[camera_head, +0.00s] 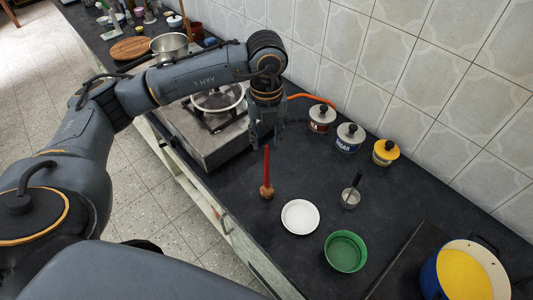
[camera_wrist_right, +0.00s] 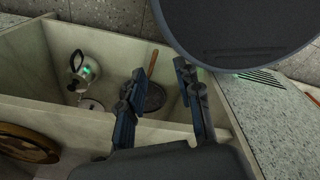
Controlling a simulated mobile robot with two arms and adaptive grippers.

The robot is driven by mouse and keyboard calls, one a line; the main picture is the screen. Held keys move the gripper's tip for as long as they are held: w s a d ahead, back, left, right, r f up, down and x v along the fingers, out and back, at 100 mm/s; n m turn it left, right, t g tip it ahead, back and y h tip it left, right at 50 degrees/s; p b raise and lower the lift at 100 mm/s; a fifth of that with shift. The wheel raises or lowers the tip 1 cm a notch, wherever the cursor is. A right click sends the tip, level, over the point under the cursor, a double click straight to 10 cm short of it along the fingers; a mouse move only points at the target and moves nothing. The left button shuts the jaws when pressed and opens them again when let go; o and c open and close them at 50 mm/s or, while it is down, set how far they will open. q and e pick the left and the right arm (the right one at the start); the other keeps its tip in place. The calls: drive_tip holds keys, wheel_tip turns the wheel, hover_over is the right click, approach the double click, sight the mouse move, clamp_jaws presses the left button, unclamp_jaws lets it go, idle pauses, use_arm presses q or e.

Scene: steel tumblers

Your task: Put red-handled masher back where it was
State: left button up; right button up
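The red-handled masher (camera_head: 267,172) stands upright on the dark counter, its brown head (camera_head: 266,192) down and its red handle up. My left gripper (camera_head: 266,138) points down just above and behind the handle's top. Its fingers are spread and look empty; whether they reach around the tip of the handle I cannot tell. My right gripper (camera_wrist_right: 161,108) shows in the right wrist view with its two fingers apart and nothing between them, over an open-topped compartment. It is not seen in the head view.
Near the masher are a white plate (camera_head: 300,217), a green bowl (camera_head: 345,252) and a small metal utensil (camera_head: 351,192). Lidded jars (camera_head: 350,137) line the wall. A stove (camera_head: 205,135) lies left. A blue pot (camera_head: 465,272) is at right. The compartment holds a pan (camera_wrist_right: 150,97).

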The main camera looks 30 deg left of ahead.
use_arm(q)
drive_tip(key=shift+r, duration=1.8)
